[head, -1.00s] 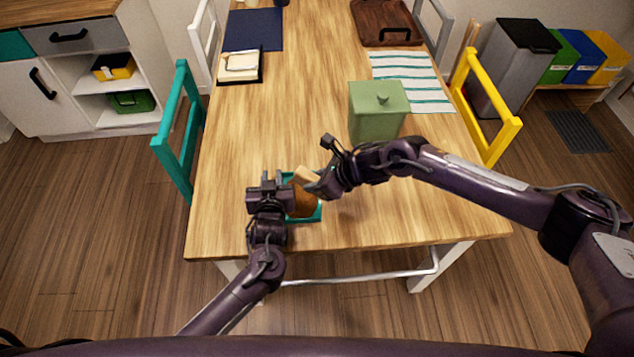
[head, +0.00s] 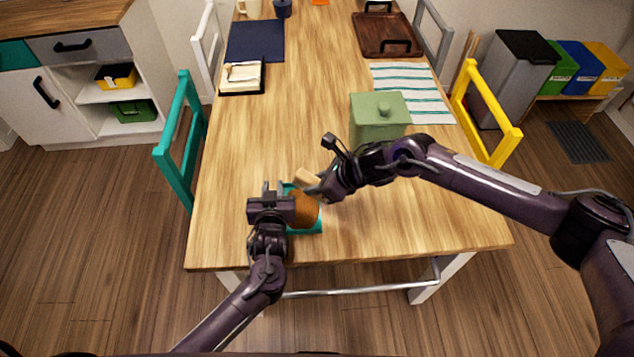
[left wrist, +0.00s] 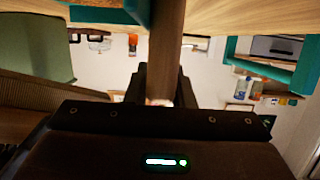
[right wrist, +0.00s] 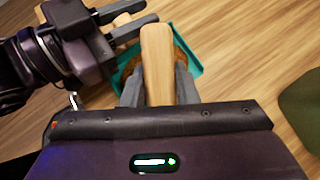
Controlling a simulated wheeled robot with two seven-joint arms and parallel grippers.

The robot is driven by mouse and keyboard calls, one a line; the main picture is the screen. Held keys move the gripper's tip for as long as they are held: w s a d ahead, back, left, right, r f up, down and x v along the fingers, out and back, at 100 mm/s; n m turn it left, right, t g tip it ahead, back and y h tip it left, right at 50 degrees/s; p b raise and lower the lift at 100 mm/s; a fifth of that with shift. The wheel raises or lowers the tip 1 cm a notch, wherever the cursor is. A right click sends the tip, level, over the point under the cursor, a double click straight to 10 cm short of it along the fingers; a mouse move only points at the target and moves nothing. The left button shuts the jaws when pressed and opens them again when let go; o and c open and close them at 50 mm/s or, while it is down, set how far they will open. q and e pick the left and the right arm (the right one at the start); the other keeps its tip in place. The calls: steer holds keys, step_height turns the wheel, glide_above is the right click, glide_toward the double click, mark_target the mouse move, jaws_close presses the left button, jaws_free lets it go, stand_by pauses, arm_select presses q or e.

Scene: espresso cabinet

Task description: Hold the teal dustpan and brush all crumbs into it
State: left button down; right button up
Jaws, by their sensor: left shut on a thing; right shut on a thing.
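The teal dustpan (head: 308,229) is near the table's front edge, partly covered by the brush and my left gripper. My left gripper (head: 272,188) is shut on its handle; the brownish handle (left wrist: 167,50) stands between the fingers in the left wrist view. My right gripper (head: 319,186) is shut on the pale wooden handle (right wrist: 157,60) of the brush. The brush's brown bristles (head: 304,211) are over the dustpan, beside my left gripper; contact with the pan is unclear. The pan's teal rim (right wrist: 190,54) shows behind the brush handle. I cannot make out crumbs in any view.
A green canister (head: 379,118) stands just behind my right forearm. A striped cloth (head: 412,92), a wooden tray (head: 385,35), a navy mat (head: 256,41) and a dark-edged holder (head: 242,78) lie farther back. The table left of centre is clear.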

arm_select(q)
steer(key=c, duration=1.2)
jaws_free()
steer(key=shift+o, duration=0.2)
steer(key=shift+s, duration=0.1)
steer(key=v, duration=1.1)
steer(key=shift+s+r, duration=0.25)
steer(key=shift+s, duration=0.1)
